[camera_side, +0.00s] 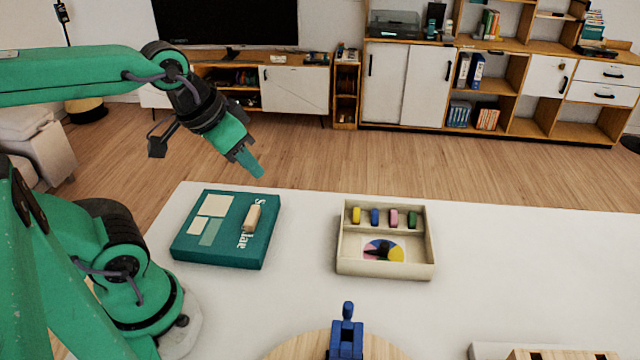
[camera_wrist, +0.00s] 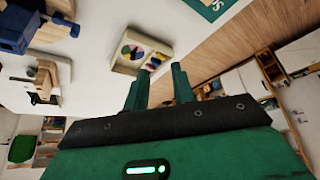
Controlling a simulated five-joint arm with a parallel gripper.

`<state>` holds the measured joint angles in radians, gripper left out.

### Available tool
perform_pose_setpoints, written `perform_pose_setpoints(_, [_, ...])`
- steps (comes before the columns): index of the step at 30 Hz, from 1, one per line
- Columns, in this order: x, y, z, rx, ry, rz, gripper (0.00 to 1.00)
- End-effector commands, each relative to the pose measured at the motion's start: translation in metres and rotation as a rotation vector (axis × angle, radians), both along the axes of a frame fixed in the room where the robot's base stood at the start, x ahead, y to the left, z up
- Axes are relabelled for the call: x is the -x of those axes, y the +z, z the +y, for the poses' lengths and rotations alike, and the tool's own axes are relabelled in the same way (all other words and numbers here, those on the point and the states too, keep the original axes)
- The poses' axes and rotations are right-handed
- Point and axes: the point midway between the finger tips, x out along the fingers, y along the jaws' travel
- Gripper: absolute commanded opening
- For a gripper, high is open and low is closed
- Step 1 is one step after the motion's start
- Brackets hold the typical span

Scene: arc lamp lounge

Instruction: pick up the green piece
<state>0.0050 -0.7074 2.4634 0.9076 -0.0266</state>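The green piece (camera_side: 412,218) stands at the right end of a row in the back compartment of a cream open box (camera_side: 385,270). A pink piece (camera_side: 393,217), a blue piece (camera_side: 375,216) and a yellow piece (camera_side: 356,215) stand to its left. My gripper (camera_side: 252,164) is in the air, up and left of the box, above the far edge of the teal box. The wrist view shows its two fingers (camera_wrist: 158,72) apart with nothing between them. The cream box also shows there (camera_wrist: 128,70), but I cannot make out the green piece.
A teal game box (camera_side: 210,255) with a small wooden block (camera_side: 253,218) on it lies left of the cream box. A blue object (camera_side: 346,336) stands on a round wooden board (camera_side: 295,347) in front. The white table (camera_side: 510,270) is clear right of the cream box.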

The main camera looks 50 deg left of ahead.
Motion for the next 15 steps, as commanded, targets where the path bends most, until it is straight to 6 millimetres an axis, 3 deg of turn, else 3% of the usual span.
perform_pose_setpoints(5, [-0.022,0.01,-0.003,0.025,0.041,0.034,0.25])
perform_pose_setpoints(15, [-0.086,0.025,-0.014,0.087,0.157,0.117,0.25])
